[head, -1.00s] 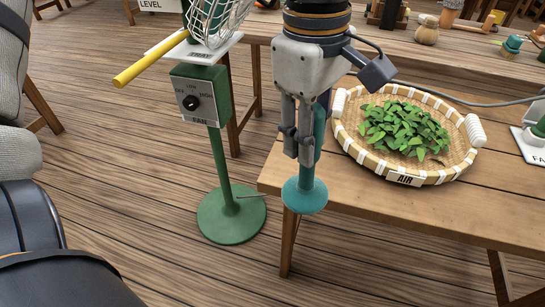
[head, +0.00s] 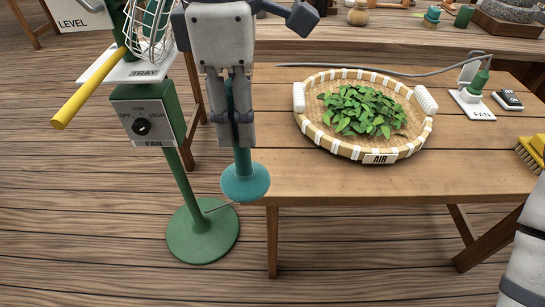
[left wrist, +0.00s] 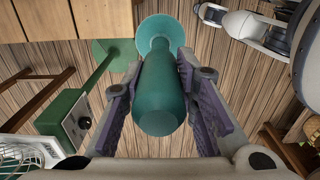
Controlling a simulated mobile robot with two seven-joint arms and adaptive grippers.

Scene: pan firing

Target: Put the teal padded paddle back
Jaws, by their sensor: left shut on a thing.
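The teal padded paddle (head: 245,182) hangs from my left gripper (head: 234,140), its round disc facing down beside the table's front left corner. In the left wrist view, the fingers of my left gripper (left wrist: 158,72) are shut on the thick teal handle (left wrist: 160,105), and the disc (left wrist: 157,33) shows beyond it. In the head view the gripper hides much of the handle. My right gripper is not clearly seen.
A wooden table (head: 350,185) carries a woven tray of green leaves (head: 362,110) labelled AIR. A green stand with a FAN dial box (head: 145,125), round base (head: 203,235) and wire basket (head: 150,30) stands close left of the paddle. A yellow handle (head: 88,90) juts out left.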

